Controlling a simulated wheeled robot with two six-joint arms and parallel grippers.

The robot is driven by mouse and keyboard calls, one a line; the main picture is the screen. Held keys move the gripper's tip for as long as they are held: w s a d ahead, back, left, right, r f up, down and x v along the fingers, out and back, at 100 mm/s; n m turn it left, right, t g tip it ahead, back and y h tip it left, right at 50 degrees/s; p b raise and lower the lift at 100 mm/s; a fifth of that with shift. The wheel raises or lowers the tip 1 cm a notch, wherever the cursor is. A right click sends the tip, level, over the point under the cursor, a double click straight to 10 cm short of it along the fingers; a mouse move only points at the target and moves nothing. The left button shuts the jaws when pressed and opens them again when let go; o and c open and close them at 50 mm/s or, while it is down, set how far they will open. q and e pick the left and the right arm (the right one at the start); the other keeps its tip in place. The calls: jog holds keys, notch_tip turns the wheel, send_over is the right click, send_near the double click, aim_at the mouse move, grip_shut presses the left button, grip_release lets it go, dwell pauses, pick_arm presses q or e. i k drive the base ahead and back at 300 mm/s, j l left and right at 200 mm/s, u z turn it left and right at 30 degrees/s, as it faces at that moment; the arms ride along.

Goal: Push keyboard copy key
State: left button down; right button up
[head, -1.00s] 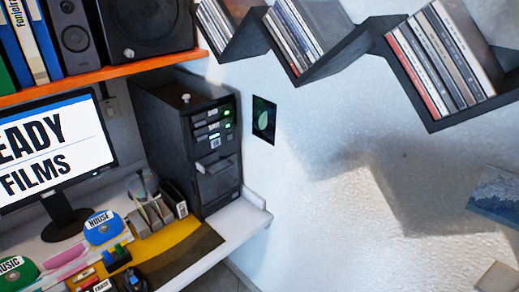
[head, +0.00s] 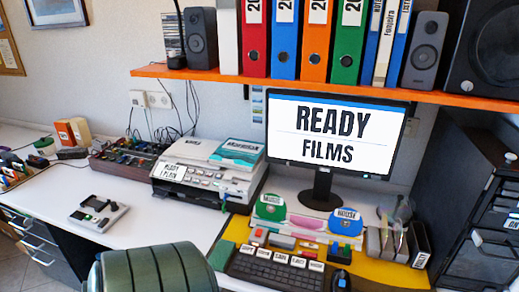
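The dark keyboard (head: 275,272) lies on the yellow mat (head: 232,232) in front of the monitor (head: 335,132) in the head view. A row of several larger keys with white labels (head: 290,259) runs along its back edge. Neither of my grippers shows.
A dark green rounded chair back (head: 155,270) stands in front of the desk at lower left. A mouse (head: 341,280) lies right of the keyboard. Green (head: 270,207) and blue (head: 346,222) domed items stand behind it. A printer (head: 208,172) is further left.

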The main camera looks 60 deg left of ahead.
aim_at(248, 249)
jog(key=u, duration=1.65)
